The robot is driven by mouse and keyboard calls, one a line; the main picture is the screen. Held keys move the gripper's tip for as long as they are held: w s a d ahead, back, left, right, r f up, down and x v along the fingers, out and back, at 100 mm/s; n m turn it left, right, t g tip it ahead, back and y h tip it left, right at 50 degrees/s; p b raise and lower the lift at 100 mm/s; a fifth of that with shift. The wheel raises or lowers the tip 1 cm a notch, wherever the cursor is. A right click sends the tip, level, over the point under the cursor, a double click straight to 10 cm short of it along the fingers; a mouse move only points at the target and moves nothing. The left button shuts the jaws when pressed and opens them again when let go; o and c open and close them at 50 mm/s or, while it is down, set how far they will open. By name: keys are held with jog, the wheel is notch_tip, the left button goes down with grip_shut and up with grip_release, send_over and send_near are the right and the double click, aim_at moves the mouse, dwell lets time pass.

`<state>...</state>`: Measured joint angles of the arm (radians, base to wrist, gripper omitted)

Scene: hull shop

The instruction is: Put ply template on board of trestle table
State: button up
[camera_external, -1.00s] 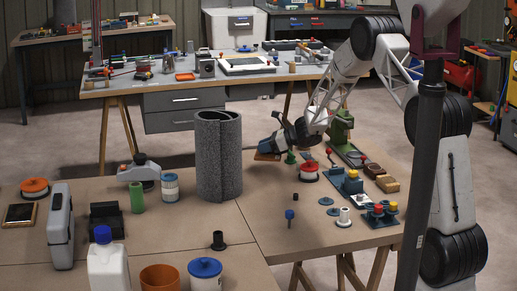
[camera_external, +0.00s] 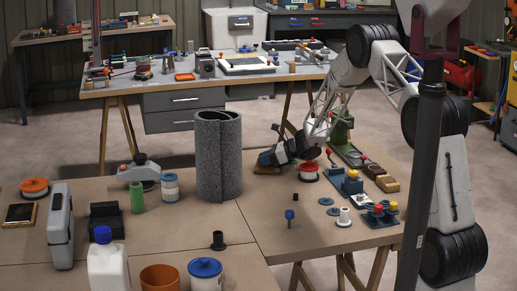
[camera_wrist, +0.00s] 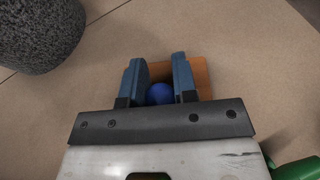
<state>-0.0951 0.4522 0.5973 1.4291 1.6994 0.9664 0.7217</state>
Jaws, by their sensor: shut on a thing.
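The ply template is a flat orange-brown piece with a blue knob; in the wrist view the ply template (camera_wrist: 203,76) lies under and beyond my fingers. My gripper (camera_wrist: 159,72) is shut on its blue knob (camera_wrist: 160,93). In the external view my gripper (camera_external: 266,159) is low over the far part of the tan board of the trestle table (camera_external: 268,212), right of the grey roll. Only a sliver of the ply template (camera_external: 267,170) shows below the gripper there. I cannot tell whether it touches the board.
A tall grey felt roll (camera_external: 218,160) stands close left of my gripper; it also shows in the wrist view (camera_wrist: 35,40). The board in front of my gripper is clear.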

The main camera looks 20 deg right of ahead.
jog(key=shift+f, duration=0.15)
jog(key=o, duration=0.9)
jog(key=shift+o, duration=0.2)
jog(key=shift+r, duration=0.2)
jog(key=v, duration=1.2)
jog(key=shift+f, duration=0.1)
jog(key=shift+s, duration=0.1)
